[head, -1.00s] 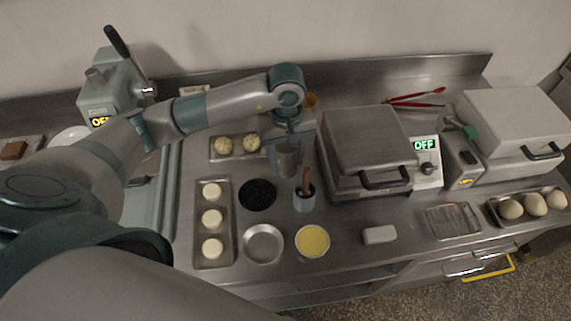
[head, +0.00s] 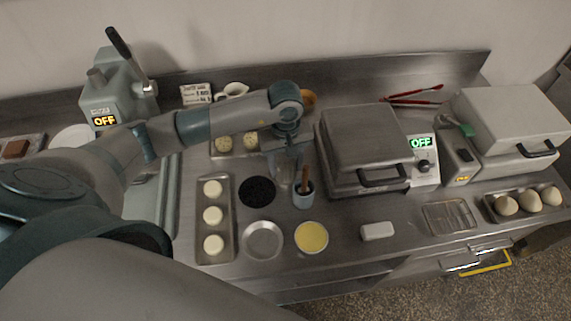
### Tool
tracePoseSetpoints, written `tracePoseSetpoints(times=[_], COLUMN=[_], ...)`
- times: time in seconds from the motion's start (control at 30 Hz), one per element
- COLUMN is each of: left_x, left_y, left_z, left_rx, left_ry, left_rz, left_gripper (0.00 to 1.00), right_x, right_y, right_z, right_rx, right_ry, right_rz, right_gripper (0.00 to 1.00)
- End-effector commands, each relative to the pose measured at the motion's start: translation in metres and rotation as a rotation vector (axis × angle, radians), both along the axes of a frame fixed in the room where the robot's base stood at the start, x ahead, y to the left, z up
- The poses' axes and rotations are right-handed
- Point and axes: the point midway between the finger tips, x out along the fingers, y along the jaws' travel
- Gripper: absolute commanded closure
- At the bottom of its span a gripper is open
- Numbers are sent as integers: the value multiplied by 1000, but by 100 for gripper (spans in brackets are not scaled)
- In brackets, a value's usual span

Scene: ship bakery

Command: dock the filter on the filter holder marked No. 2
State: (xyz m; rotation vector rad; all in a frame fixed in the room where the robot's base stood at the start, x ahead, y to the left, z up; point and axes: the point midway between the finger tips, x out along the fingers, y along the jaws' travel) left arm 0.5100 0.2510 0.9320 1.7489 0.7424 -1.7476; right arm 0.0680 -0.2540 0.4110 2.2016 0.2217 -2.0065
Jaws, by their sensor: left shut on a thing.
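My left gripper (head: 287,163) hangs over the counter, pointing down, just behind and left of the small grey pot with a brush. It is shut on a small grey thing that is mostly hidden by the fingers. I take this to be the filter, but its shape is hard to make out. I cannot pick out a filter holder or a No. 2 mark at this size. My right gripper is not in view.
The grey pot with a brush (head: 303,199) and a black round mat (head: 257,191) stand close to the gripper. A closed press (head: 362,148) is to its right. A tray of white rounds (head: 229,250) and a dish of yellow stuff (head: 311,237) lie nearer the front.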

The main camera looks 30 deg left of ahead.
Motion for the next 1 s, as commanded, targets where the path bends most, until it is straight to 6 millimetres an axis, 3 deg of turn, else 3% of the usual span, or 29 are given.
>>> tracePoseSetpoints(times=[0.07,0.1,0.67,1.0], left_x=[0,0,1,1], left_y=[0,0,0,0], left_z=[-3,-2,4,53], left_rx=[0,0,-1,0], left_ry=[-1,0,-2,-6], left_rz=[0,0,-1,-2], left_gripper=[83,45,44,44], right_x=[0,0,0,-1], right_y=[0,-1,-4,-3], right_z=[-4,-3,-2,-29], right_rx=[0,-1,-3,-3], right_ry=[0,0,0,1], right_rz=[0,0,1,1], right_gripper=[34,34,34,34])
